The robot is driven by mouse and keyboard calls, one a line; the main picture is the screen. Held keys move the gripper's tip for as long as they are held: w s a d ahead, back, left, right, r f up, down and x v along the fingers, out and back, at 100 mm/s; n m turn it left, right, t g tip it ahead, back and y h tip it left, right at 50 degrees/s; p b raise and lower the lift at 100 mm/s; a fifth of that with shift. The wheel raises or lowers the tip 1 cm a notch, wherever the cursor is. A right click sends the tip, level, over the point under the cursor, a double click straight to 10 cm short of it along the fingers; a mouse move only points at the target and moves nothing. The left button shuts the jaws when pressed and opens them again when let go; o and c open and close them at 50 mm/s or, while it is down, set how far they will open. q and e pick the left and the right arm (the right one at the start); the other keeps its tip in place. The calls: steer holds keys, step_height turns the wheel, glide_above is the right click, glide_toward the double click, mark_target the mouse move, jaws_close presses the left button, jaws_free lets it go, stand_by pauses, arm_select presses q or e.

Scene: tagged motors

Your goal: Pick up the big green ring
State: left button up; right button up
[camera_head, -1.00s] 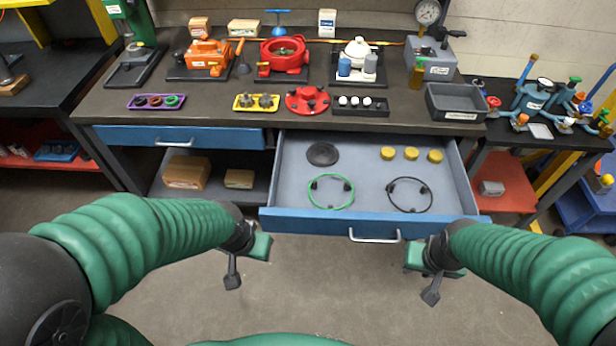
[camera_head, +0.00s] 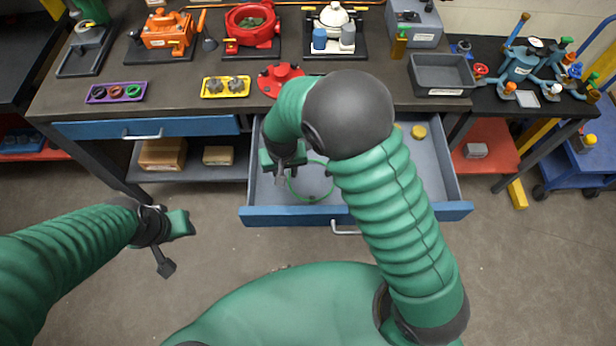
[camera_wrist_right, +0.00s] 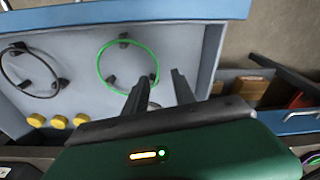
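The big green ring (camera_head: 312,200) lies on the floor of the open drawer, near its front. In the right wrist view the green ring (camera_wrist_right: 98,68) rests among small dark holders. My right gripper (camera_head: 281,178) is over the drawer at the ring's left in the head view. In the wrist view my right gripper (camera_wrist_right: 160,73) is open and empty, its fingers spread, with one finger overlapping the ring's edge; contact cannot be told. My left gripper (camera_head: 167,262) hangs left of the drawer, away from the ring; its finger opening is unclear.
The drawer (camera_head: 270,215) stands pulled out below the bench. A black ring (camera_wrist_right: 30,95) and several yellow discs (camera_wrist_right: 58,121) lie in it. My right arm hides much of the drawer in the head view. A purple tray (camera_head: 90,95) and a yellow tray (camera_head: 205,92) sit on the bench.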

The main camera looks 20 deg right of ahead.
steer(key=f, duration=0.3)
steer(key=w+d+f, duration=0.1)
steer(key=f, duration=0.2)
steer(key=f+p, duration=0.1)
steer(key=f, duration=0.2)
steer(key=shift+w+d+f, duration=0.2)
steer(key=shift+w+d, duration=0.05)
steer(key=shift+w, duration=0.1)
steer(key=shift+w+a+f, duration=0.15)
steer(key=shift+a+f, duration=0.05)
steer(key=shift+a, duration=0.15)
steer(key=c, duration=0.6)
steer(key=shift+d, duration=0.2)
jaws_close()
